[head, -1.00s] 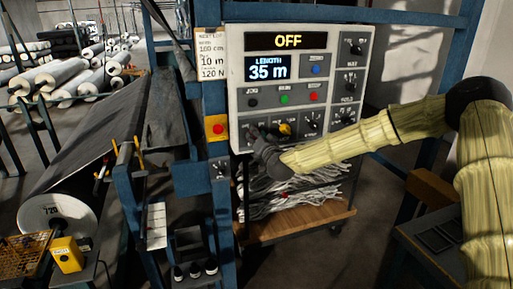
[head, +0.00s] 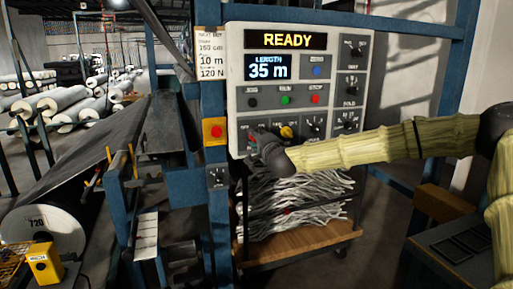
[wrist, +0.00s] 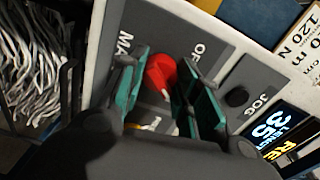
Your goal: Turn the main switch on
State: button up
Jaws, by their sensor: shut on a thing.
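The main switch is a red knob (wrist: 160,75) on a dark plate in the wrist view, with "MA…" and "OF…" lettering partly visible beside it. My gripper (wrist: 165,90) has its teal-padded fingers on either side of this knob and is shut on it. The panel's top display (head: 287,40) reads "READY". The lower display (head: 268,67) reads "LENGTH 35 m".
Small jog, green run and red stop buttons (head: 316,99) sit above my gripper, with other knobs (head: 352,50) at the panel's right. A red button on a yellow box (head: 215,131) is left of the panel. A cart (head: 300,240) with grey strips stands below.

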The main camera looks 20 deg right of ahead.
jog(key=shift+f+m+b, duration=0.1)
jog(key=shift+m+b, duration=0.4)
jog(key=shift+m, duration=0.1)
jog(key=o, duration=1)
jog(key=shift+o, duration=0.2)
jog(key=shift+s, duration=0.1)
jog(key=s, duration=1.1)
jog(key=shift+s+d, duration=0.3)
jog(key=shift+s, duration=0.1)
